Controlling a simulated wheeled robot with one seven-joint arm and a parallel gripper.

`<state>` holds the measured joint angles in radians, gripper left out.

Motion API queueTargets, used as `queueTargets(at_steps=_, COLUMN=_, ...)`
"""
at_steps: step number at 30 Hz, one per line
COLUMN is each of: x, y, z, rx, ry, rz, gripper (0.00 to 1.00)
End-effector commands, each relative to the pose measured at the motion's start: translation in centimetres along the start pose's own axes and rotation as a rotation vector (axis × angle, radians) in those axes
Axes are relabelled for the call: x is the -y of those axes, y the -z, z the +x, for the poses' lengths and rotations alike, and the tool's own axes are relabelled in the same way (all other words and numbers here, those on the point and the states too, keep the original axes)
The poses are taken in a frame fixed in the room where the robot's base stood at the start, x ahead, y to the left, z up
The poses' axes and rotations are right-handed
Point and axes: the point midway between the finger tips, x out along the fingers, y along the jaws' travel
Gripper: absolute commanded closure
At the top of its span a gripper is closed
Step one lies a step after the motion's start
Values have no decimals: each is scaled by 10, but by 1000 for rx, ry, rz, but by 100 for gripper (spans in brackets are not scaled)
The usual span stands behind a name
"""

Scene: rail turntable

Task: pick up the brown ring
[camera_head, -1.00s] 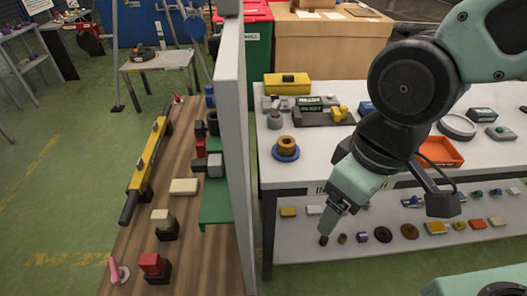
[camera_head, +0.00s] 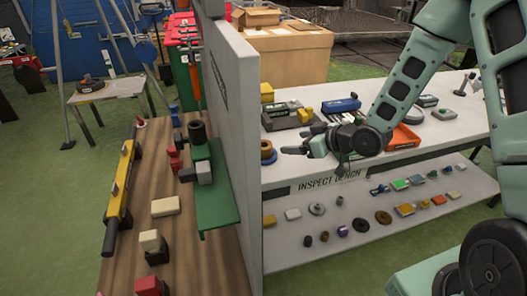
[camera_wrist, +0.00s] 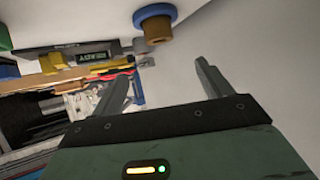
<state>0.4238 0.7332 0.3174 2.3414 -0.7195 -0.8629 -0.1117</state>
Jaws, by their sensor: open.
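The brown ring (camera_head: 266,149) sits on a blue round base (camera_head: 270,161) at the left end of the white inspection bench, beside the grey partition, which partly hides it in the head view. It also shows at the top of the wrist view, the brown ring (camera_wrist: 157,29) against the blue base (camera_wrist: 153,11). My gripper (camera_head: 294,146) is over the bench just right of the ring, pointing left. Its fingers (camera_wrist: 164,72) are apart with nothing between them, and the ring lies outside them.
A tall grey partition (camera_head: 233,130) stands close left of the ring. Behind it on the bench are a yellow block (camera_head: 267,92) and a dark fixture (camera_head: 290,119). An orange tray (camera_head: 404,138) is to the right. A lower shelf (camera_head: 330,240) holds several small parts.

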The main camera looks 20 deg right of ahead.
Motion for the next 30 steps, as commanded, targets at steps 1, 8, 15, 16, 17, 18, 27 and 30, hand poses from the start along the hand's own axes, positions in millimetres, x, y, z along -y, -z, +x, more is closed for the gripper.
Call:
queueTargets(at_steps=1, x=1, y=2, z=11, rx=1, ry=4, rz=2, gripper=22)
queueTargets(at_steps=8, x=2, y=2, z=59, rx=3, ry=3, rz=1, gripper=22)
queueTargets(at_steps=15, x=1, y=1, z=93, rx=2, ry=1, rz=0, gripper=22)
queueTargets(at_steps=16, x=1, y=0, z=95, rx=2, ry=1, rz=0, gripper=22)
queueTargets(at_steps=17, x=1, y=0, z=97, rx=3, ry=1, rz=0, gripper=22)
queueTargets(at_steps=18, x=1, y=0, z=98, rx=3, ry=1, rz=0, gripper=22)
queueTargets(at_steps=27, x=2, y=-5, z=126, rx=4, ry=2, rz=1, gripper=22)
queueTargets(at_steps=30, x=1, y=-6, z=140, rx=3, ry=1, rz=0, gripper=22)
